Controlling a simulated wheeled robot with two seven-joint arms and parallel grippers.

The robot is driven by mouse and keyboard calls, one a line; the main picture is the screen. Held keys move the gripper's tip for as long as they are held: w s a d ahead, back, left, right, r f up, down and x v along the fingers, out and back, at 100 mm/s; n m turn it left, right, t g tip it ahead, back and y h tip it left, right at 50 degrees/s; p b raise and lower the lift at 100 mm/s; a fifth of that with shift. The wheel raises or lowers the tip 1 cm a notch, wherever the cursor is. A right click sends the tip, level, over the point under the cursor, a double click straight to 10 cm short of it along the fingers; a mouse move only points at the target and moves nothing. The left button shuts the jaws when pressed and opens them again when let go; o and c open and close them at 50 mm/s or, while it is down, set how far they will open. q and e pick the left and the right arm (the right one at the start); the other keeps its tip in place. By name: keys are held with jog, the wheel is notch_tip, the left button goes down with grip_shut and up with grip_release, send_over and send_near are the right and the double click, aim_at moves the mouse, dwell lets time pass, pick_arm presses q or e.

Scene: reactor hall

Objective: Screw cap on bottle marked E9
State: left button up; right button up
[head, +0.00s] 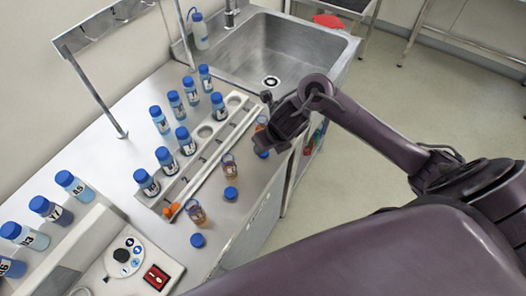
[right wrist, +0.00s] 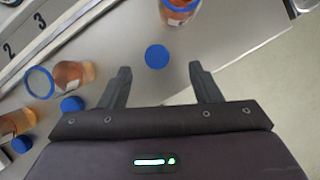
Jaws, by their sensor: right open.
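My right gripper (head: 268,130) is open and empty. In the right wrist view, a blue cap (right wrist: 157,56) lies between and just beyond its fingertips (right wrist: 160,68). My left gripper is out of view.
A device with a dial and red switch (head: 157,277) stands at near left. The sink (head: 285,55) is at the back. The bench edge drops off at right.

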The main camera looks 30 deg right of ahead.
aim_at(265, 154)
jog(key=shift+f, duration=0.25)
jog(key=x, duration=0.3)
jog(key=shift+a+f, duration=0.2)
jog(key=shift+f, duration=0.15)
jog(key=shift+w+f, duration=0.35)
jog(key=shift+f, duration=0.15)
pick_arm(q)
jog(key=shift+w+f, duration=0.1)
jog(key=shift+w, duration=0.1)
pick_arm(e)
jog(key=shift+c, duration=0.3)
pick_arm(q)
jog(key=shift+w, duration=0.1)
pick_arm(e)
jog(key=c, duration=1)
